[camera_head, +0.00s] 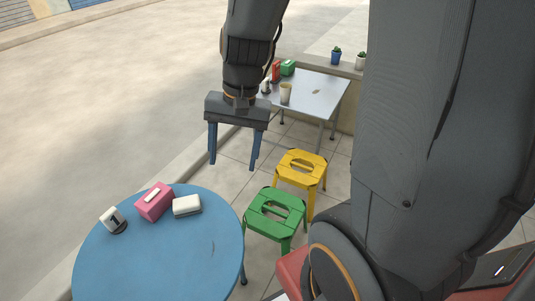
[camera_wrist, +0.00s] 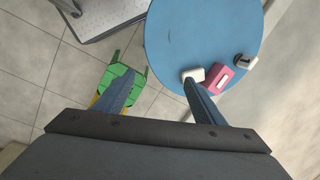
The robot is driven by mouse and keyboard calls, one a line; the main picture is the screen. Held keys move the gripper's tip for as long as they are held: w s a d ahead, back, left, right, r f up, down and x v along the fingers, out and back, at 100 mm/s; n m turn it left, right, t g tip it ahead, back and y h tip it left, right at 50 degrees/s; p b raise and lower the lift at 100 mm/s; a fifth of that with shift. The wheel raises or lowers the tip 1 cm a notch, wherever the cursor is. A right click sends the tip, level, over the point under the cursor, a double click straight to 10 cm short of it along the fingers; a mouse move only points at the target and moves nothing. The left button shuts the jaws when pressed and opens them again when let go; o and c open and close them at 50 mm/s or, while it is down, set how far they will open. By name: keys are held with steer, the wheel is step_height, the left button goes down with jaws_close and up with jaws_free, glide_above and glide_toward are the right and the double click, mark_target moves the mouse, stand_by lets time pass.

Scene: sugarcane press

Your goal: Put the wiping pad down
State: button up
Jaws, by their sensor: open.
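The wiping pad, a white block (camera_head: 187,206), lies on the blue round table (camera_head: 160,262), to the right of a pink box. It also shows in the wrist view (camera_wrist: 193,75), partly hidden behind one finger of my gripper. My gripper (camera_head: 232,166) is open and empty, its two blue fingers spread and pointing down. In the head view it hangs above and to the right of the pad, apart from it. In the wrist view the fingers (camera_wrist: 158,88) are wide apart with nothing between them.
A pink box (camera_head: 155,202) and a number stand (camera_head: 113,220) are on the blue table's far edge. A green stool (camera_head: 274,211) and a yellow stool (camera_head: 301,168) stand to its right. A grey table (camera_head: 318,92) behind holds a cup (camera_head: 285,93). The blue table's front is clear.

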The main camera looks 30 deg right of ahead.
steer(key=s+d+r+n+h, duration=0.2)
steer(key=s+d+r+n, duration=0.1)
steer(key=s+d+n, duration=0.2)
steer(key=shift+s+d+r, duration=0.2)
steer(key=shift+s+r, duration=0.1)
steer(key=shift+s, duration=0.75)
steer(key=shift+n, duration=0.6)
steer(key=r+p, duration=0.1)
steer(key=p, duration=0.2)
steer(key=a+r+p, duration=0.1)
steer(key=r+p, duration=0.1)
steer(key=p, duration=0.1)
steer(key=s+a+r+p, duration=0.1)
steer(key=r+p, duration=0.1)
steer(key=p, duration=0.1)
steer(key=shift+a+r, duration=0.15)
steer(key=shift+c, duration=0.4)
